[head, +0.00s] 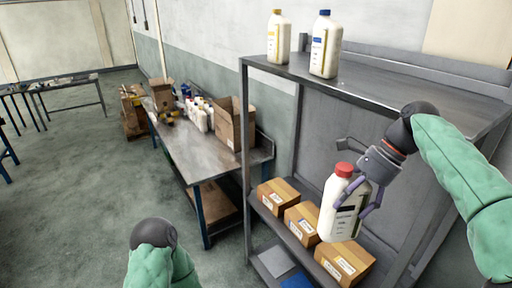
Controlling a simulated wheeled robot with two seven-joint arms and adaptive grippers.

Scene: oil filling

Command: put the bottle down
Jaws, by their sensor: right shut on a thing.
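The bottle hangs slightly tilted in front of the metal shelf rack (400,97), before the opening above the middle shelf. It covers part of the cardboard boxes; I cannot tell whether it touches them. My left arm shows only as a green sleeve and dark joint at the bottom, with its gripper out of view.
Two white bottles, yellow-capped (279,38) and blue-capped (325,45), stand on the rack's top. Small cardboard boxes (278,196) line the middle shelf. A workbench (190,150) behind holds open cartons (233,124) and several bottles.

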